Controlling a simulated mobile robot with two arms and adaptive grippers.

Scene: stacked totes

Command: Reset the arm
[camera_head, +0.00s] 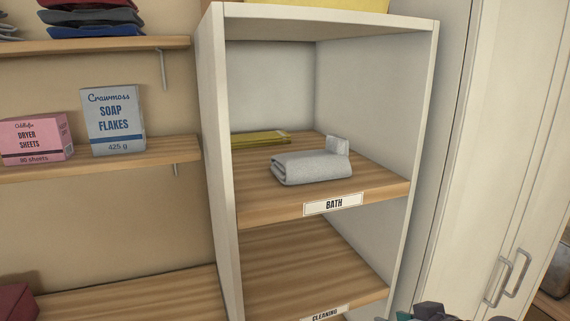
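A dark grey and teal piece (432,311) shows at the bottom edge, right of the cabinet's lower shelf. It looks like part of my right arm or gripper. It is mostly cut off, so its fingers cannot be made out. My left gripper is not in view. A folded grey towel (310,168) lies on the shelf labelled BATH (375,192), with a small light grey piece (337,146) standing at its back right. A flat yellow-green folded cloth (260,139) lies behind it on the same shelf.
The white cabinet (220,180) has an empty-looking lower shelf (300,265) labelled CLEANING. Wall shelves at left hold a soap flakes box (113,120), a pink dryer sheets box (36,138) and folded clothes (92,17). A tall cupboard with handles (510,275) stands right.

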